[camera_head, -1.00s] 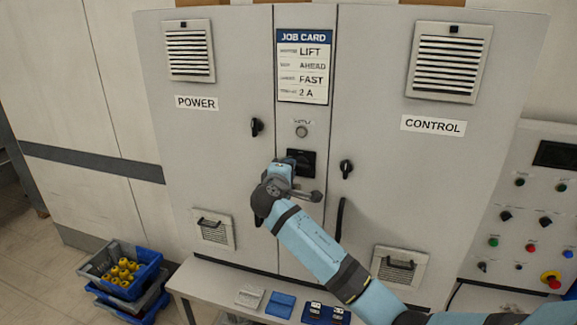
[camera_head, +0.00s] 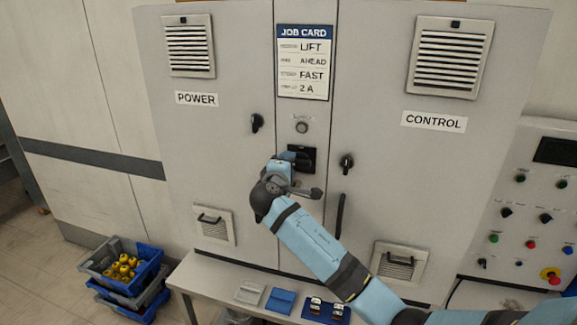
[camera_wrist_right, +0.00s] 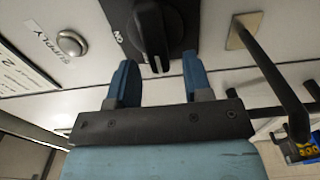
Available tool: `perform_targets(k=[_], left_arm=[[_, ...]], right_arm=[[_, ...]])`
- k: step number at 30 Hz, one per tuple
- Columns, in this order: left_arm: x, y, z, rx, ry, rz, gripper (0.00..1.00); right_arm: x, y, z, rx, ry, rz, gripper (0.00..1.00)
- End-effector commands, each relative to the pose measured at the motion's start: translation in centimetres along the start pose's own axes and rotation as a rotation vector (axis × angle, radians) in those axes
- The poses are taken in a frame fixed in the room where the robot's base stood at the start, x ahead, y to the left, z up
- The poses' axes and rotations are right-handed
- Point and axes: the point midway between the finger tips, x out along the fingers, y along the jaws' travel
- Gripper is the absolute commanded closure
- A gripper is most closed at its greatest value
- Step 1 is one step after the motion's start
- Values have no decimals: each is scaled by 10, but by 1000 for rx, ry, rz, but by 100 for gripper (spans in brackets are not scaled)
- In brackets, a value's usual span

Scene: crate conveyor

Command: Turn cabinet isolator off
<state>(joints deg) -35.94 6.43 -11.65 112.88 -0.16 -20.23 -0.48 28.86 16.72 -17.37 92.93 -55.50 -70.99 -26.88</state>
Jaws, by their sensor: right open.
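The cabinet isolator is a black rotary switch on a dark square plate (camera_head: 308,154), in the cabinet's middle panel below the job card. In the right wrist view its black knob (camera_wrist_right: 153,32) has a raised handle bar that runs up and down the picture. White lettering beside it is partly cut off. My right gripper (camera_wrist_right: 159,75) is open, its two blue fingers apart with the lower end of the knob's bar near the gap between their tips. Contact is not visible. In the head view the right gripper (camera_head: 294,161) covers part of the plate. My left gripper is not in view.
A round supply button (camera_head: 302,127) sits above the isolator. Black door handles are on the POWER door (camera_head: 257,123) and CONTROL door (camera_head: 346,162). A bench (camera_head: 212,273) with small trays stands below. A control panel (camera_head: 528,215) is at right, stacked crates (camera_head: 146,280) at left.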

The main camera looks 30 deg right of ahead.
Motion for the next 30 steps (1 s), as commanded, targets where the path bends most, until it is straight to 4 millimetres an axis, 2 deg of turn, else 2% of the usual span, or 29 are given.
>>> perform_targets(k=[12,16,22,30], left_arm=[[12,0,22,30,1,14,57],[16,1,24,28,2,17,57],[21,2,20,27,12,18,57],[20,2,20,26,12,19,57]], right_arm=[[-89,-4,-1,3,4,-3,54],[-111,-3,0,2,2,-3,54],[-130,-2,0,-1,1,-1,54],[-132,-1,0,-1,1,-1,54]])
